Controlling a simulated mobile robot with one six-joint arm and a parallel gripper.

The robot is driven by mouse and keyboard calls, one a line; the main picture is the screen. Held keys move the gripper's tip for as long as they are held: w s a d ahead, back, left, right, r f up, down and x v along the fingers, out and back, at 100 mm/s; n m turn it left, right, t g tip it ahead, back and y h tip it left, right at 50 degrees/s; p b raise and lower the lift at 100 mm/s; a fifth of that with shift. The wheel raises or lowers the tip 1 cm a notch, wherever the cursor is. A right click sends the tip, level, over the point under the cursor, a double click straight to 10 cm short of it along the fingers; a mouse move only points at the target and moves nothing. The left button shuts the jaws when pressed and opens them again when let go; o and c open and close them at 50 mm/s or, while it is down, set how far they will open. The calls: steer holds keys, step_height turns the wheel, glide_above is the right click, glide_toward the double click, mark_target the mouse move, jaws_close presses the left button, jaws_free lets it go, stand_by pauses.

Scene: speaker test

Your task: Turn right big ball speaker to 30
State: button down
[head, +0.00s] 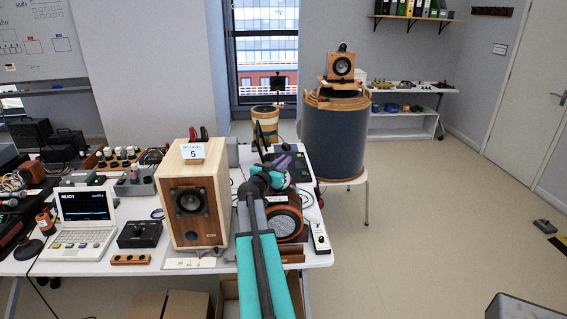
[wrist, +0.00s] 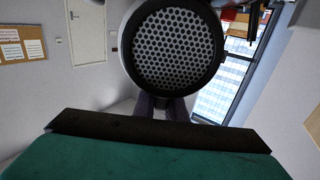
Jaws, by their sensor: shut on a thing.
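A large round speaker with an orange rim and dark face (head: 285,222) sits at the front right of the table, partly hidden by my arm. I cannot read its angle. My gripper (head: 283,163) is beyond it, near the table's back right; its fingertips are hard to make out there. I cannot tell whether this is the orange-rimmed speaker.
A wooden box speaker (head: 193,205) with a "5" card (head: 192,151) stands left of my arm. A laptop (head: 84,218) and a black knob box (head: 140,234) are further left. A big blue drum (head: 333,140) stands behind on a stool. Floor on the right is mostly free.

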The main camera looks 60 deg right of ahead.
steer(key=shift+s+f+b, duration=0.1)
steer(key=shift+f+b, duration=0.15)
steer(key=shift+b, duration=0.95)
steer(key=shift+r+t+b, duration=0.15)
steer(key=shift+t+b, duration=0.15)
steer(key=shift+b, duration=0.85)
steer(key=shift+n, duration=0.3)
steer(key=c, duration=1.8)
jaws_free()
steer(key=shift+r, duration=0.1)
steer(key=shift+a, duration=0.1)
steer(key=s+a+b, duration=0.1)
steer(key=a+b, duration=0.3)
steer(key=a, duration=0.9)
steer(key=shift+a+b, duration=0.3)
steer(key=shift+s, duration=0.1)
